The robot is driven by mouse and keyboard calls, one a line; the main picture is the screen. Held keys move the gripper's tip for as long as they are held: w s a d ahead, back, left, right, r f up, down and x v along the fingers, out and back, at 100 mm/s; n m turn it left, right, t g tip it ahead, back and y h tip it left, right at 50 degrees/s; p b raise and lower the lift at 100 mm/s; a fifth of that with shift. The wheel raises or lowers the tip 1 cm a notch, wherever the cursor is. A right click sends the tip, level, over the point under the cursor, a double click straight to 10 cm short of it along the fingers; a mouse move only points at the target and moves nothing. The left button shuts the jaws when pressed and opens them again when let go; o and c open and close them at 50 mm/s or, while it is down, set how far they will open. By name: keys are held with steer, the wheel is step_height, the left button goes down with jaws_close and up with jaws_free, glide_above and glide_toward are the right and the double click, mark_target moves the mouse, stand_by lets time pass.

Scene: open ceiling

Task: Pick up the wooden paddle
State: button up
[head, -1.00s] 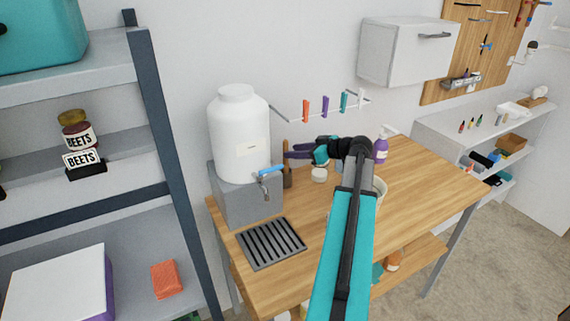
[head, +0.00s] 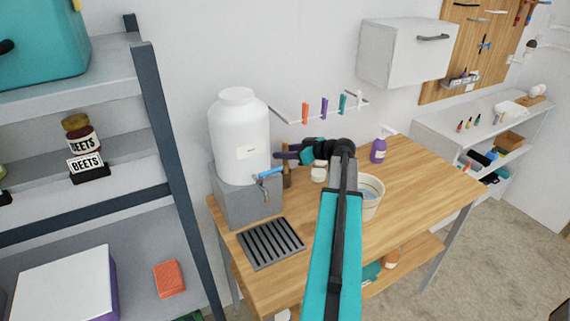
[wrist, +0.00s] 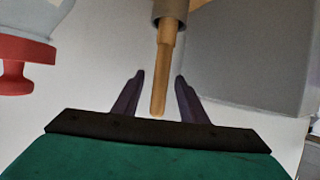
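The wooden paddle (head: 287,178) stands upright on the workbench, just right of the white dispenser, partly hidden behind my gripper. In the wrist view its round wooden handle (wrist: 160,90) comes out of a grey cylinder at the top, and the handle's end lies between my fingers. My gripper (head: 279,153) has purple fingers and reaches in from the right beside the dispenser. In the wrist view my gripper (wrist: 159,76) is open, one finger on each side of the handle, with visible gaps on both sides.
The white dispenser (head: 236,135) with a blue-handled tap stands on a grey block (head: 245,205) close left. A slatted drip tray (head: 270,243) lies in front. A small white jar (head: 319,173), a bucket (head: 371,193) and a purple bottle (head: 379,150) stand to the right. The bench's right side is clear.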

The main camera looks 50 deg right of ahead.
stand_by(0.3)
jaws_close()
